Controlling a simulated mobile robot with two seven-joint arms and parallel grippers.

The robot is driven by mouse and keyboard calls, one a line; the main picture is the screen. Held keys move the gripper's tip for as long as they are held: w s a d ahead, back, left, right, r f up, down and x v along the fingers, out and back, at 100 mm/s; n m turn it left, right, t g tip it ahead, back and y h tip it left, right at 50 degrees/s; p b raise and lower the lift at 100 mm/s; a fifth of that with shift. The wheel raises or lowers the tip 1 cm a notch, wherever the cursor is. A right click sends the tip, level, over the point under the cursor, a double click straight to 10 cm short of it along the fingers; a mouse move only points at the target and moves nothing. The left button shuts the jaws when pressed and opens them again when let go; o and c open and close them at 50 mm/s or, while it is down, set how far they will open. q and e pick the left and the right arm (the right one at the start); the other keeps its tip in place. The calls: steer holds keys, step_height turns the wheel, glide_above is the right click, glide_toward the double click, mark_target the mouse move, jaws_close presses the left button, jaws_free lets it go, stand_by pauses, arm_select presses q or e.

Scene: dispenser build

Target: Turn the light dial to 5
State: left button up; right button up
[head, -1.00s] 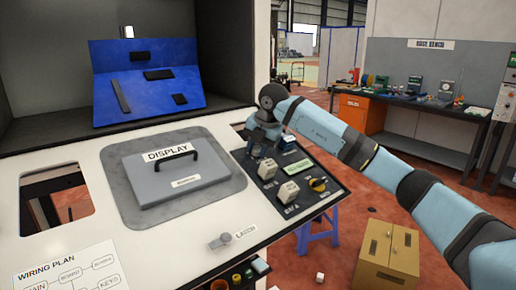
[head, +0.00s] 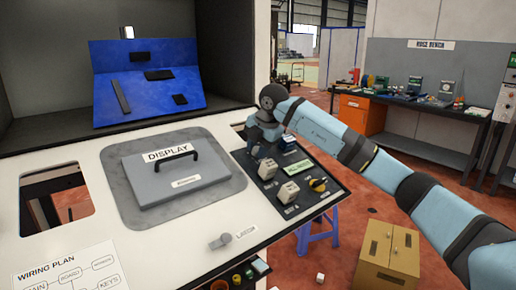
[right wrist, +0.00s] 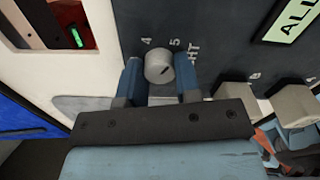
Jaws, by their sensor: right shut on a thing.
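In the head view my right gripper (head: 263,135) is at the far end of the dark control panel (head: 268,200) and hides the dial. My left gripper is not in view.
The grey display lid (head: 180,178) with a black handle lies to the left.

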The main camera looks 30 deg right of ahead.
steer(key=o, duration=0.9)
steer(key=b+v, duration=0.1)
steer(key=v, duration=1.3)
